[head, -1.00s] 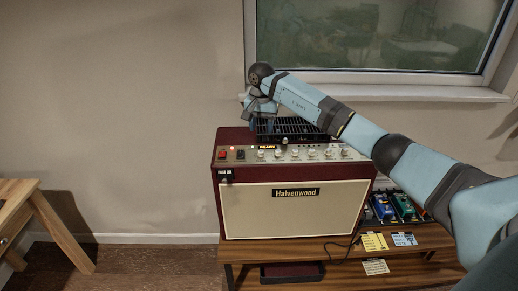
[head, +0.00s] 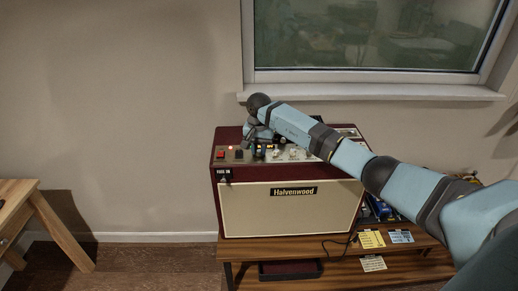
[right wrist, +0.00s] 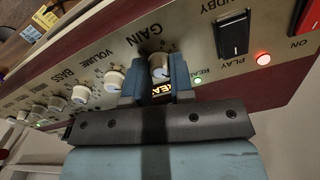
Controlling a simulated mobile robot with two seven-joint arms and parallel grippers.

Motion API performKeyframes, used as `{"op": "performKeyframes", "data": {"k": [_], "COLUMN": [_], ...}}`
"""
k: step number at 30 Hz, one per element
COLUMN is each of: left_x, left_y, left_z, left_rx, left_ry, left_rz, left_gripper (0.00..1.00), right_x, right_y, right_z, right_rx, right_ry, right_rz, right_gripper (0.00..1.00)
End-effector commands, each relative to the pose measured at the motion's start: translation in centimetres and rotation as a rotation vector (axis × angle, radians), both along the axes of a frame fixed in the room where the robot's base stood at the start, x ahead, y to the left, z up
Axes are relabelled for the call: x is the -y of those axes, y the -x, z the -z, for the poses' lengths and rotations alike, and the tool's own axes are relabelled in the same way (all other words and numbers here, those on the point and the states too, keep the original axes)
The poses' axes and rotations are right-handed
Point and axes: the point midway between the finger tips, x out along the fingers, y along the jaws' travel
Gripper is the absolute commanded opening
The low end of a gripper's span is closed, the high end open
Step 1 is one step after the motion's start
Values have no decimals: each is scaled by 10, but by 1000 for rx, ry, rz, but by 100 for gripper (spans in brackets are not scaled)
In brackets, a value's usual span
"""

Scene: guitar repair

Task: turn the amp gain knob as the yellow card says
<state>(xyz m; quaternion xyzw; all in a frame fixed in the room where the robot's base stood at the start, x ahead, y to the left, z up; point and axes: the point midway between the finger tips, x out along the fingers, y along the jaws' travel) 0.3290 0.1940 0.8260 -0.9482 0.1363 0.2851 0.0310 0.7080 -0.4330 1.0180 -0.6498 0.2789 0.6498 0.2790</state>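The amp (head: 290,207), dark red with a cream front, stands on a wooden bench. My right gripper (head: 252,140) is over the left part of its control panel. In the right wrist view my right gripper (right wrist: 158,82) has one finger on each side of the white gain knob (right wrist: 159,66), under the printed word GAIN. The gap is about as wide as the knob; whether both fingers press on it is unclear. A small lit display below the knob is partly covered by the fingers. The yellow card (head: 371,239) lies on the bench, too small to read. My left gripper is out of view.
The volume knob (right wrist: 114,81) is close beside one finger, with more white knobs beyond. The black standby switch (right wrist: 232,37) and a lit red lamp (right wrist: 264,59) are on the other side. A blue card (head: 400,236) and a lower pale card (head: 373,263) are at the bench front.

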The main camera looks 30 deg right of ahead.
Motion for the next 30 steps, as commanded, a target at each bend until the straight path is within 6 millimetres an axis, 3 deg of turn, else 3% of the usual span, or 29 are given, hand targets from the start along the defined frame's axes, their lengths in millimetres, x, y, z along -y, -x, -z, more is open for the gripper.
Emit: {"op": "performKeyframes", "data": {"k": [1, 3, 14, 30], "left_x": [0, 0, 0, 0], "left_y": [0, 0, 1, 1], "left_z": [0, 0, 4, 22], "left_rx": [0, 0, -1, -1], "left_ry": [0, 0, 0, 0], "left_rz": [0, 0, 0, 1], "left_gripper": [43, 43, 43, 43], "right_x": [0, 0, 1, 1], "right_y": [0, 0, 0, 0], "right_z": [0, 0, 1, 1], "right_rx": [0, 0, 1, 1], "right_ry": [0, 0, 2, 2], "right_rz": [0, 0, 51, 479], "right_gripper": [10, 0, 0, 0]}}
